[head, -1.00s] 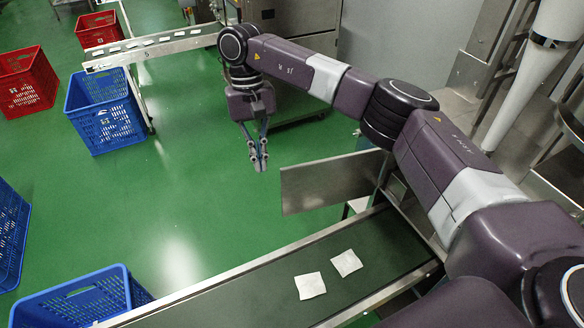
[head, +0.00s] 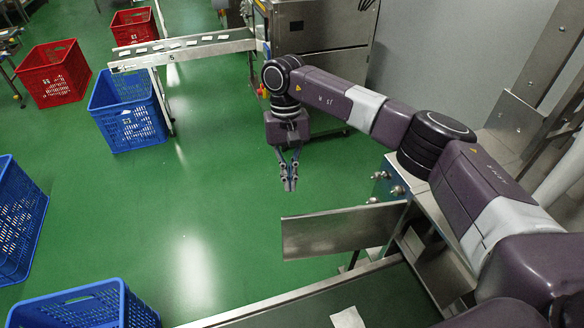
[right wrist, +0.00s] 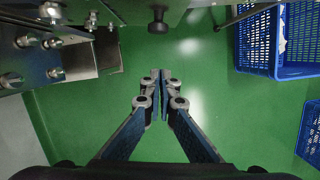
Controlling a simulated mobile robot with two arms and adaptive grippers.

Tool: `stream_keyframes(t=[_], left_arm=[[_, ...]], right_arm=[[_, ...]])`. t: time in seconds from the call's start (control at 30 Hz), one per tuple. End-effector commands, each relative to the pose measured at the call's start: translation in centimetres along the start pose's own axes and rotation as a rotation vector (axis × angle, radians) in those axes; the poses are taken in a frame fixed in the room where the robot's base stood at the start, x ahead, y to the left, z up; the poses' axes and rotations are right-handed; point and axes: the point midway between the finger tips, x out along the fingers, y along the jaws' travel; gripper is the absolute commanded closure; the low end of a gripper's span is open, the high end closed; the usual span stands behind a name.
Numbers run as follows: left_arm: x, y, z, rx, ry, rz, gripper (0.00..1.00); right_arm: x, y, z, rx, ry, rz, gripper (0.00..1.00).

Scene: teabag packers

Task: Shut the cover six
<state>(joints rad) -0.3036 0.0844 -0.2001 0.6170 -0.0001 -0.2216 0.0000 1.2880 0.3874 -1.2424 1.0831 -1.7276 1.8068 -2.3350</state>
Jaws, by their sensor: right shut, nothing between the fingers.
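A flat grey metal cover (head: 338,233) stands swung out from the machine (head: 425,262) at the near right in the head view. No number is readable on it, so I cannot tell if it is cover six. My right gripper (head: 289,184) points down with its fingers together, empty, just beyond the cover's left end in the picture and apart from it. In the right wrist view the shut fingers (right wrist: 160,78) hang over green floor, below a dark knob (right wrist: 158,18) on a grey edge. My left gripper is out of view.
A conveyor belt (head: 385,300) with a white teabag (head: 347,318) lies in front. Blue crates (head: 128,112) and red crates (head: 52,74) stand at the left. Another conveyor (head: 185,50) runs at the back. Green floor is clear between.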

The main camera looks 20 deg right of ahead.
Motion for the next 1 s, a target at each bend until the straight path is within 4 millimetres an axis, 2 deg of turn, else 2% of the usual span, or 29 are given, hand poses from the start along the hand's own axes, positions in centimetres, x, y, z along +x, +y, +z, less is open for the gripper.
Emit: stream_keyframes(t=[0.1,0.23,0.53,1.0], left_arm=[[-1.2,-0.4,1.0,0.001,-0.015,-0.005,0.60],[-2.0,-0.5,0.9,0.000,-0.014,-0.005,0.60],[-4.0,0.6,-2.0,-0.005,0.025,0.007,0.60],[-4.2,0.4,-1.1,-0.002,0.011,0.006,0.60]], right_arm=[[2.6,0.1,0.2,0.001,-0.006,0.002,1.00],[5.4,0.1,0.2,0.002,-0.006,0.002,1.00],[5.8,0.1,3.3,0.001,-0.001,0.000,1.00],[6.2,0.1,3.9,0.002,0.000,-0.001,1.00]])
